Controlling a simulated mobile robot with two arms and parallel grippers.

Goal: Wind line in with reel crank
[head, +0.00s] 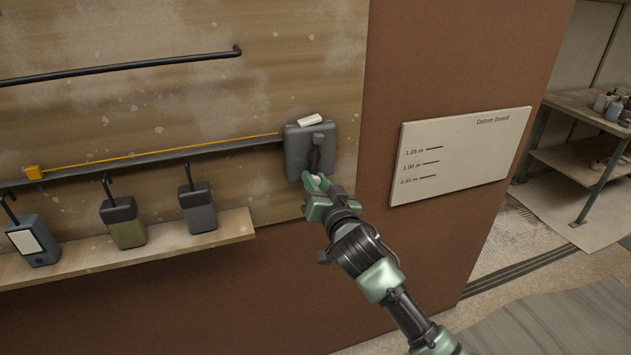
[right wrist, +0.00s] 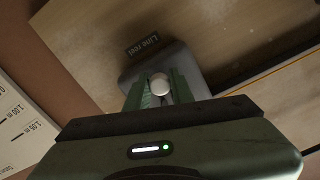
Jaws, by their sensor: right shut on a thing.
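The line reel (head: 296,150) is a dark grey box on the wooden wall panel, and its label "Line reel" (right wrist: 142,45) shows in the right wrist view. Its dark crank (head: 315,158) points downward on the box face. My right gripper (head: 317,183) is shut on the pale round crank knob (right wrist: 160,84), with one green finger on each side of it. A yellow line (head: 160,153) runs left from the reel, along a dark rail, to a yellow block (head: 34,173). My left gripper is not in view.
A wooden shelf (head: 190,243) below the rail holds three hooked devices: blue-grey (head: 45,258), olive (head: 125,235) and grey (head: 200,218). A black bar (head: 120,67) crosses above. A datum board (head: 460,160) hangs to the right. A workbench (head: 575,110) stands beyond.

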